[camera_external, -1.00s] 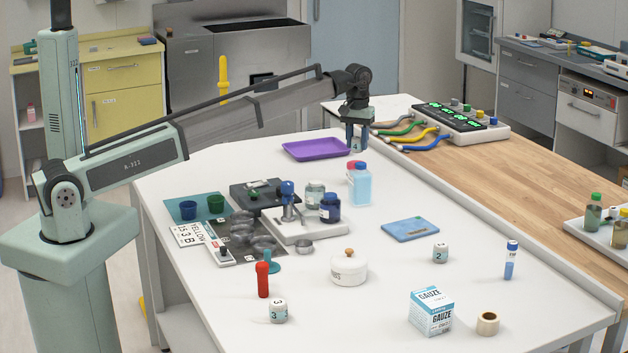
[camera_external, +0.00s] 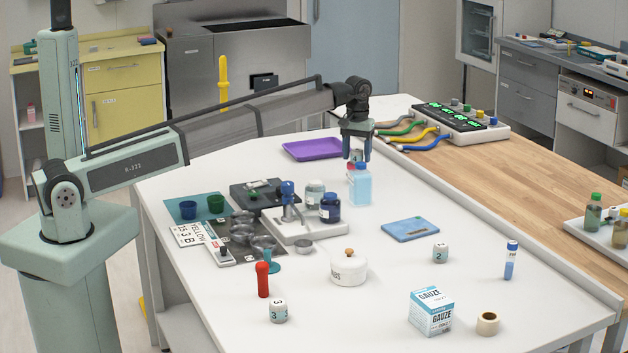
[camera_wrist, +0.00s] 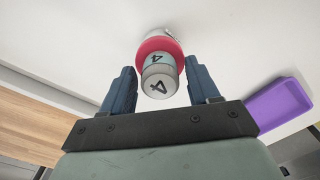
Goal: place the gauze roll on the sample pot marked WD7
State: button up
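My gripper (camera_external: 357,157) is open above the far part of the white table, behind the clear blue bottle. A red round thing (camera_wrist: 165,46) shows around or under that cylinder. A beige hollow roll (camera_external: 488,323), perhaps the gauze roll, lies at the front right beside a GAUZE box (camera_external: 432,311). A white lidded pot (camera_external: 348,270) with a wooden knob stands mid-table; its lettering is unreadable. I cannot read WD7 anywhere.
The blue bottle (camera_external: 361,183) stands close to my gripper. A purple tray (camera_external: 316,149) lies to its left. Pots marked 2 (camera_external: 440,253) and 3 (camera_external: 278,310), a blue pad (camera_external: 410,230) and a blue-capped tube (camera_external: 511,261) stand forward. Hoses lie at right.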

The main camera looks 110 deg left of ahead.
aim_at(357, 150)
notch_tip(357, 150, up, 12)
jog(key=shift+r, duration=0.15)
dwell(0.7)
